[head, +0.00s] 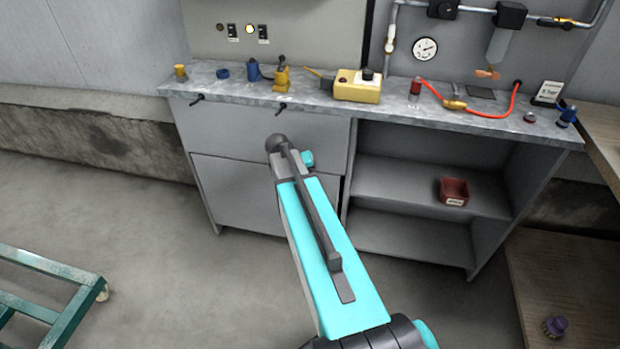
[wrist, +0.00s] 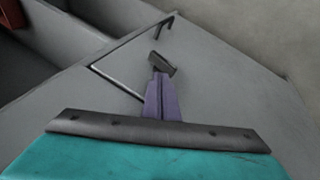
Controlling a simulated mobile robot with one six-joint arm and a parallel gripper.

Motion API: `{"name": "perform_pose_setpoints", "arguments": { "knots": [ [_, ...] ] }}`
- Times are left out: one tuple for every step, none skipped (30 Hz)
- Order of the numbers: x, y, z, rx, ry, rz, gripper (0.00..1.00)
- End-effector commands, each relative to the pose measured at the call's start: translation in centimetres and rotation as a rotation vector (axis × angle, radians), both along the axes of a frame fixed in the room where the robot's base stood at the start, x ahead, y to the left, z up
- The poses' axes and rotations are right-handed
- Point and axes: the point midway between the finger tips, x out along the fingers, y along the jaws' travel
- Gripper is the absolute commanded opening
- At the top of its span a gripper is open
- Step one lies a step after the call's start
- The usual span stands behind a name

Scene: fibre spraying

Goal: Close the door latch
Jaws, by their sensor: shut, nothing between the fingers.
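The grey cabinet under the bench has a lower door panel (head: 235,193) and an upper front panel (head: 230,130). Small dark hook-like fittings (head: 282,106) stick out at the bench's front edge; I cannot tell whether one is the door latch. In the wrist view a dark bent hook (wrist: 165,24) stands at the grey panel's edge. In the head view my arm hides the gripper.
The benchtop (head: 225,82) holds a yellow box (head: 357,86), a red hose (head: 490,113) and small fittings. Open shelves at right hold a red bin (head: 454,191). A green cart frame (head: 50,290) stands at lower left; the floor between is clear.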

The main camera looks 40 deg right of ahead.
Motion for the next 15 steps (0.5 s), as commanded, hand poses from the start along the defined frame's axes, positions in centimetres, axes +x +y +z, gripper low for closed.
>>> {"name": "perform_pose_setpoints", "arguments": {
  "knots": [
    [0.0,0.0,0.1,0.000,0.000,0.000,0.00],
    [0.0,0.0,0.1,0.000,0.000,0.000,0.00],
    [0.0,0.0,0.2,0.000,0.000,0.000,0.00],
    [0.0,0.0,0.4,0.000,0.000,0.000,0.00],
    [0.0,0.0,0.5,0.000,0.000,0.000,0.00],
    [0.0,-0.1,0.7,0.000,0.000,0.000,0.00],
    [-0.1,-0.1,0.9,-0.001,-0.001,0.000,0.00],
    [-0.1,-0.1,1.2,-0.001,-0.001,0.000,0.00],
    [-0.1,-0.1,1.5,-0.001,0.000,0.001,0.00],
    [-0.1,-0.2,1.8,-0.001,0.000,0.001,0.00],
    [-0.2,-0.2,2.1,-0.001,0.000,0.001,0.00],
    [-0.2,-0.2,2.5,-0.001,0.000,0.001,0.00],
    [-0.2,-0.2,2.9,-0.001,0.000,0.001,0.00],
    [-0.3,-0.3,3.2,-0.001,0.000,0.001,0.00],
    [-0.3,-0.3,3.7,0.000,0.000,0.002,0.00]
  ]
}}
